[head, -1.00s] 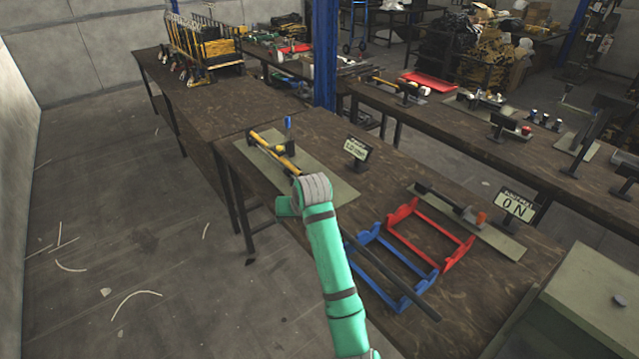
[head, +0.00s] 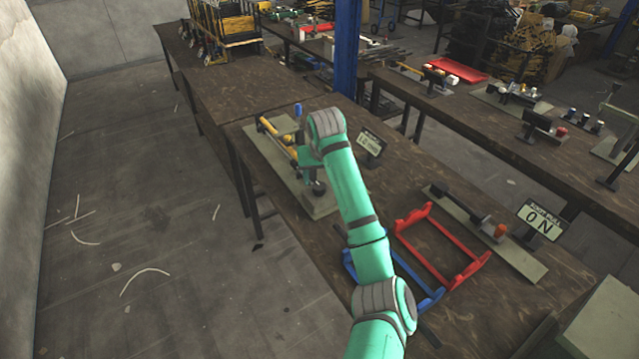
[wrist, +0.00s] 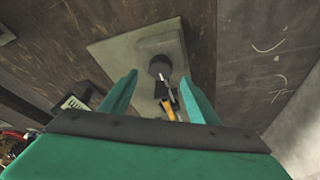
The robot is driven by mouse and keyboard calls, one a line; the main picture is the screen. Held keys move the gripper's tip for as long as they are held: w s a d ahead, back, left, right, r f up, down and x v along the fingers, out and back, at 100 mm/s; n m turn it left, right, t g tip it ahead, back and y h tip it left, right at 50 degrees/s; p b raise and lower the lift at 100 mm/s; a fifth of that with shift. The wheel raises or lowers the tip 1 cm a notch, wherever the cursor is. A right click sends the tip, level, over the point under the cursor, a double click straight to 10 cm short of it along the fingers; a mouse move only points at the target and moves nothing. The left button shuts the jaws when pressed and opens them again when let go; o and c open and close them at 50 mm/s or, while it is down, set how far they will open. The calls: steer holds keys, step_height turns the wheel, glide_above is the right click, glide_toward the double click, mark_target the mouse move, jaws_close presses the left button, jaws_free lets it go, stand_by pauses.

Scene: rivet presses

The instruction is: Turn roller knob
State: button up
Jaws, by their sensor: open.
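A grey-green plate (head: 262,148) lies on the near dark table, with a yellow bar (head: 268,127) and a blue-topped upright (head: 298,109) on it. In the wrist view, a dark round knob (wrist: 160,64) stands on this plate (wrist: 113,52), with a thin pale metal piece and a yellow part (wrist: 168,108) beside it. I cannot tell for sure whether it is the roller knob. My gripper (wrist: 160,77) is open, its teal fingers on either side of the knob in the picture. No contact shows.
A small sign (head: 371,146) stands just right of the plate. Red (head: 445,252) and blue (head: 362,272) frames lie nearer on the table, beside a second plate (head: 478,222) and an ON sign (head: 541,218).

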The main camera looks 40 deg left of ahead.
mark_target(319, 186)
steer(key=x, duration=0.4)
steer(key=shift+w+a+f, duration=0.1)
steer(key=shift+a+f, duration=0.05)
steer(key=shift+f, duration=0.05)
steer(key=shift+w+f, duration=0.1)
steer(key=shift+f, duration=0.2)
steer(key=shift+c, duration=0.9)
steer(key=c, duration=0.9)
steer(key=shift+o, duration=0.3)
steer(key=shift+a, duration=0.1)
